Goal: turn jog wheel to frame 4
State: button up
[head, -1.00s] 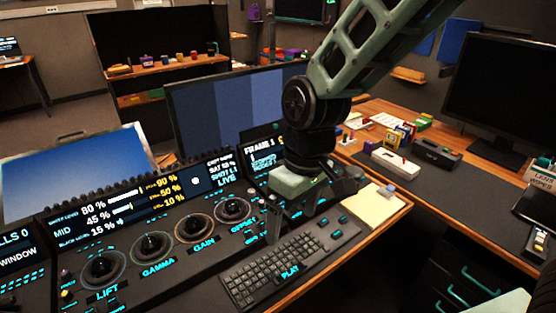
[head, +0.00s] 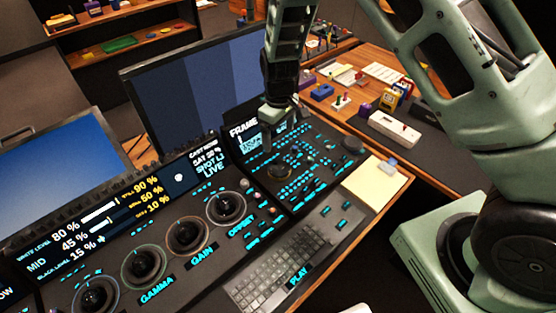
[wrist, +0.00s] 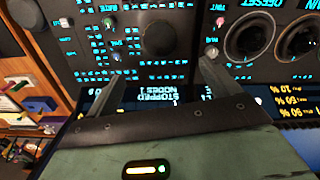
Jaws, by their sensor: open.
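A dark round dial (head: 278,171) sits among cyan-lit keys on the right-hand control panel. A dark disc in the middle of the panel also shows in the wrist view (wrist: 160,38). A second dark round knob (head: 352,145) stands at the panel's right end; I cannot tell which of the two is the jog wheel. The small screen (head: 245,138) reads "FRAME", its number hidden by my arm. My gripper (wrist: 152,78) is open and empty, in front of the screen and apart from both round controls. In the wrist view, the screen text "STOPPED" appears upside down between the fingers.
Ringed trackballs (head: 187,235) and a wide readout screen (head: 120,210) lie to the left. A keyboard (head: 275,275) and a yellow notepad (head: 374,184) are in front. A large monitor (head: 195,100) stands behind the panel. A white box (head: 394,131) is on the right-hand desk.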

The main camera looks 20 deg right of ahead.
aim_at(279, 166)
notch_tip(279, 166, down, 13)
jog(key=p, duration=0.3)
jog(key=shift+f, duration=0.2)
jog(key=c, duration=1)
